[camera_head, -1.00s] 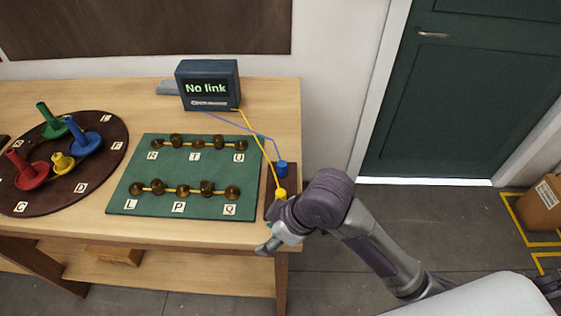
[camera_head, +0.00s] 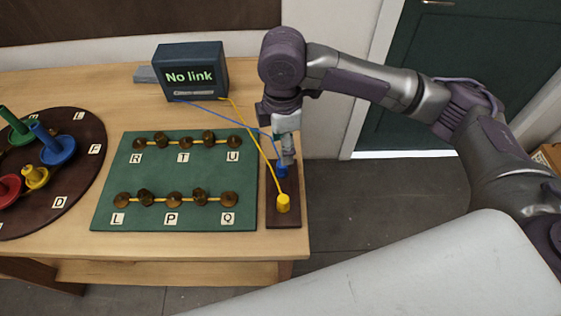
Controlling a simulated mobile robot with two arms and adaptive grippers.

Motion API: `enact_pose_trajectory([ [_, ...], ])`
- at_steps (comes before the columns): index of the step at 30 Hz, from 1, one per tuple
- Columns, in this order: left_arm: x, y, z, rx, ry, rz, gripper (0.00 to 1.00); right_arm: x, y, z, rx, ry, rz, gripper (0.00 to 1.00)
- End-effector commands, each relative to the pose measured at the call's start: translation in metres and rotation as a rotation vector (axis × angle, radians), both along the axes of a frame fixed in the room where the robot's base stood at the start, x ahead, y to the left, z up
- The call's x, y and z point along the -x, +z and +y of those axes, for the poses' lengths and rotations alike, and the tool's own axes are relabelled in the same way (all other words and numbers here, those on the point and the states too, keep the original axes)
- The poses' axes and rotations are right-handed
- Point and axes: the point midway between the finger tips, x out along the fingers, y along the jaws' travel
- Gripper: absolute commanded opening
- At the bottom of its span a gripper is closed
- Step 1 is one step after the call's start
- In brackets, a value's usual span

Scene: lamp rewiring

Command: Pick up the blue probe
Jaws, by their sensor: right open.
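The blue probe (camera_head: 282,172) stands on the far part of a small dark brown stand (camera_head: 291,216) at the table's right edge. A blue wire runs from it to the meter. The yellow probe (camera_head: 283,203) stands on the near part of the same stand. My right gripper (camera_head: 288,158) points down directly over the blue probe, its fingertips at or just above the probe's top. It hides part of the probe, and I cannot tell whether it touches it. The right gripper is open. My left gripper is not in view.
The meter (camera_head: 191,72) reading "No link" stands at the back. A green board (camera_head: 150,178) with brass terminals lies left of the stand. A round brown board (camera_head: 88,160) with coloured pegs is at the far left. The yellow wire crosses near my gripper.

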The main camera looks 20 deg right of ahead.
Motion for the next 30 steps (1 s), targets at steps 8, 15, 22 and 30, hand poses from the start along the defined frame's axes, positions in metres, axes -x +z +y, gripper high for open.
enact_pose_trajectory([
  [8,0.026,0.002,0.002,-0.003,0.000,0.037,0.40,0.000,-0.035,0.000,-0.001,0.000,-0.001,0.57],
  [15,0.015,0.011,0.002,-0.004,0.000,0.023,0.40,-0.006,-0.059,-0.004,0.001,-0.002,0.001,0.57],
  [22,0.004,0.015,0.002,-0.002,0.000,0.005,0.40,-0.007,-0.086,-0.004,-0.001,0.001,-0.002,0.57],
  [30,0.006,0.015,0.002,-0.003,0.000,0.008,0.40,-0.007,-0.088,-0.004,-0.002,0.001,-0.003,0.52],
])
